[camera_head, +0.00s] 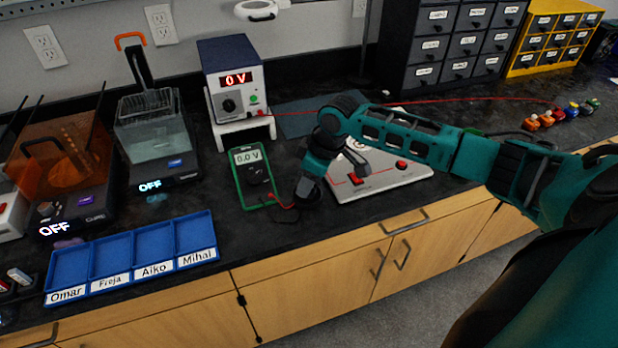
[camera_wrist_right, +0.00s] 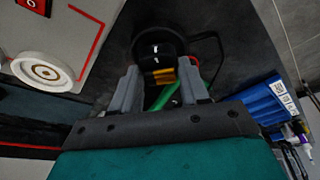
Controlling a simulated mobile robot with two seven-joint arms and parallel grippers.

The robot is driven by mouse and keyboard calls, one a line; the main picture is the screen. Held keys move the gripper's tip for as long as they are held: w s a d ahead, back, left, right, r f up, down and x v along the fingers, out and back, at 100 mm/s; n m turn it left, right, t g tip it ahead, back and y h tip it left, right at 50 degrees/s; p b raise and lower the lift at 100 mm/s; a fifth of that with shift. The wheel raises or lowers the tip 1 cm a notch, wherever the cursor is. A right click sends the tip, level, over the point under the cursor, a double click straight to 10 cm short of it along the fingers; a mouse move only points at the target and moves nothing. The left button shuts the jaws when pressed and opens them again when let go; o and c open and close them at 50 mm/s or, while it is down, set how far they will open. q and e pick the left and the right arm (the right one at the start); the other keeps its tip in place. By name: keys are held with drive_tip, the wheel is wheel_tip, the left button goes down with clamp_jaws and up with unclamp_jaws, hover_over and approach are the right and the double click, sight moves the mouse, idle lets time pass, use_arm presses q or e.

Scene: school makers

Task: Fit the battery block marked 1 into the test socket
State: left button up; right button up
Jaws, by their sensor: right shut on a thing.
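My right gripper (camera_head: 304,194) reaches down just left of the white test board (camera_head: 400,183), beside the green-rimmed multimeter (camera_head: 254,178). In the right wrist view my right gripper (camera_wrist_right: 161,92) has its fingers around a dark thing (camera_wrist_right: 157,45) with pale marks; yellow and green parts show between them. The board also shows in the right wrist view with a round white piece (camera_wrist_right: 40,72) and red lines. My arm hides part of the board; I cannot make out the test socket. My left gripper is not in view.
A power supply (camera_head: 234,80) reading 0 V stands behind the multimeter. A blue name-labelled tray (camera_head: 131,250) lies front left, with machines behind it. Red leads cross the bench. Small coloured pieces (camera_head: 560,114) lie far right. Other small pieces (camera_head: 19,276) are at the left edge.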

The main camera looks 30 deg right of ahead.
drive_tip(key=shift+f, duration=0.6)
drive_tip(key=o, duration=0.8)
drive_tip(key=shift+r, duration=0.1)
drive_tip(key=shift+p+v, duration=0.55)
drive_tip(key=shift+v, duration=0.8)
drive_tip(key=v, duration=0.8)
